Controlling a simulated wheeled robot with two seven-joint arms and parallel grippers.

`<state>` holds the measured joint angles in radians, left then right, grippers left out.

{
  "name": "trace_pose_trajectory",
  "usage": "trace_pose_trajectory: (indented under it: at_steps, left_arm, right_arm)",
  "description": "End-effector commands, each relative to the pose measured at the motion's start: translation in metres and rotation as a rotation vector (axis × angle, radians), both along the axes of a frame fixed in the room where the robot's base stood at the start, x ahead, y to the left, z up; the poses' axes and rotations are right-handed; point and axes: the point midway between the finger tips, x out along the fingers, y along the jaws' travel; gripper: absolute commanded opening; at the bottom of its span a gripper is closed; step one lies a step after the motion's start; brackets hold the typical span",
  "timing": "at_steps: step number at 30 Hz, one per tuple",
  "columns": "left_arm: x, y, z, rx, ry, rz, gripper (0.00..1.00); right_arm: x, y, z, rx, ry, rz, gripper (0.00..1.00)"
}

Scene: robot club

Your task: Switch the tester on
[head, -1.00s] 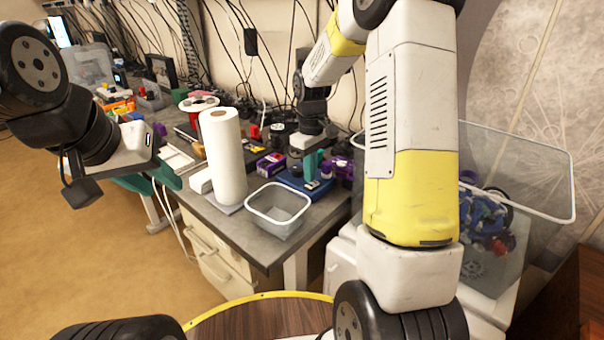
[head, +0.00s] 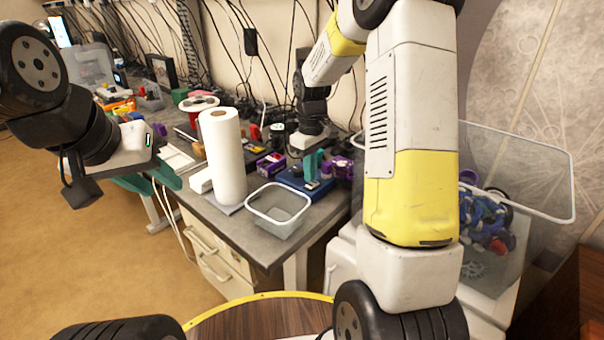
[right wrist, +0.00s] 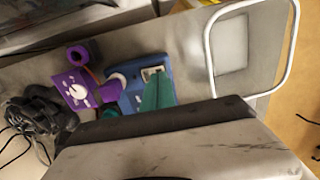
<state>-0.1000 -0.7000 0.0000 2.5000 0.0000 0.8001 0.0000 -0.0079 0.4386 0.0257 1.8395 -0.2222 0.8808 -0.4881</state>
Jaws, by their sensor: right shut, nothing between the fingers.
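A blue box-shaped device (head: 303,184), apparently the tester, lies on the workbench behind the grey bin. In the right wrist view the blue device (right wrist: 128,103) shows a pale framed window or switch on top and a round purple-and-white part beside it. My right gripper (head: 313,164) has teal fingers, is shut and empty, and is right over the device. A finger (right wrist: 157,94) covers part of the device; I cannot tell whether it touches. My left gripper (head: 150,180), with teal fingers apart, hangs by the bench's left front edge, empty.
A paper towel roll (head: 222,158) and a grey bin (head: 279,226) stand near the bench's front edge. A purple box (head: 270,164) lies left of the device. A purple panel with white dial (right wrist: 77,90) and a purple ring (right wrist: 82,54) are close by.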

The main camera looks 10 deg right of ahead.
Motion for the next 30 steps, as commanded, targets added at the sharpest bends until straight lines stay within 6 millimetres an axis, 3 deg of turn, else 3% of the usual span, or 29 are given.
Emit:
trace_pose_trajectory:
  at_steps: [30]
  left_arm:
    - [0.0, 0.0, 0.0, 0.0, 0.0, 0.0, 0.36]
  right_arm:
    - [0.0, 0.0, -0.011, -0.001, 0.001, 0.0, 0.0]
